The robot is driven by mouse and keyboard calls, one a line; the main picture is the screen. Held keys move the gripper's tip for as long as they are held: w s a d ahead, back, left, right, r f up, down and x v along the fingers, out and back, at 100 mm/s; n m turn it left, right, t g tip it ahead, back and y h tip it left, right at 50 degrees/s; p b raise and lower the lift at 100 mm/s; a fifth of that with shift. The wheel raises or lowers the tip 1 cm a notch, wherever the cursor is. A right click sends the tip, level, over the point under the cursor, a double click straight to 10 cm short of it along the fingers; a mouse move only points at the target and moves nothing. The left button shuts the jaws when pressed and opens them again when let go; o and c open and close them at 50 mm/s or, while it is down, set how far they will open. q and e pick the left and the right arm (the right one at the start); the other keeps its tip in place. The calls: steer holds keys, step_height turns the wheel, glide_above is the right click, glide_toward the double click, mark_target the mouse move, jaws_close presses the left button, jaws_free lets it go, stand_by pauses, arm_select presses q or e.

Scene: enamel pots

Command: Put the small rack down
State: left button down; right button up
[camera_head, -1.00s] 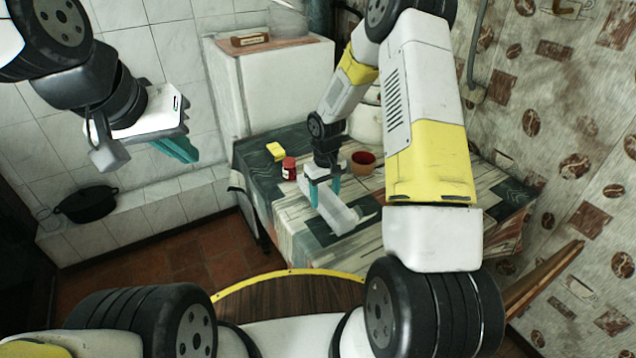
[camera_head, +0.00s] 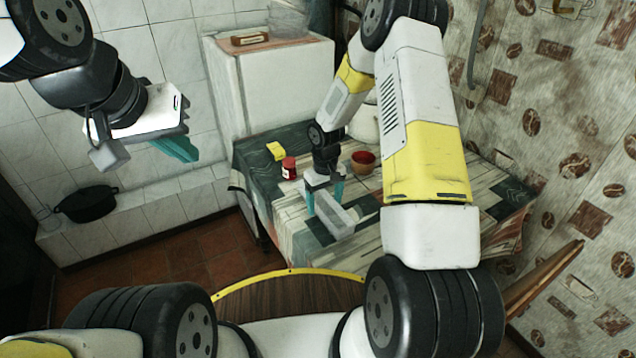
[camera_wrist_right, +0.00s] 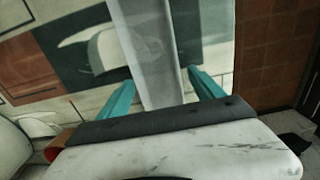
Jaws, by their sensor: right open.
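The small rack (camera_head: 334,214), a long pale grey piece, is at the front part of the table, below my right gripper. My right gripper (camera_head: 325,196) is open, with one teal finger on each side of the rack. In the right wrist view, the rack (camera_wrist_right: 150,50) runs between the two spread fingers (camera_wrist_right: 163,92), with a gap on both sides. It appears to rest on the patterned cloth; its underside is hidden. My left gripper (camera_head: 175,149) hangs empty in the air at the left, away from the table; its jaw gap is not clear.
A red jar (camera_head: 289,168), a yellow block (camera_head: 276,151) and a reddish-brown cup (camera_head: 363,161) stand behind the rack on the table (camera_head: 278,200). A white cabinet (camera_head: 275,85) stands at the back. A black pot (camera_head: 88,204) sits on the left ledge. The table's front left is clear.

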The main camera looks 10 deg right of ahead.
step_height(320, 180, up, 12)
step_height(320, 180, up, 8)
steer(key=t, duration=0.1)
glide_above(325, 211)
steer(key=s+d, duration=0.1)
steer(key=s, duration=0.2)
steer(key=s+r+m+t+y, duration=0.1)
steer(key=s+r+m+t, duration=0.1)
steer(key=s+r, duration=0.6)
steer(key=s+d+r+m+t+y, duration=0.1)
steer(key=s+r+t, duration=0.2)
steer(key=s+r, duration=0.6)
steer(key=shift+s+d+r+m, duration=0.15)
steer(key=shift+s+r+m, duration=0.2)
steer(key=shift+s, duration=2.15)
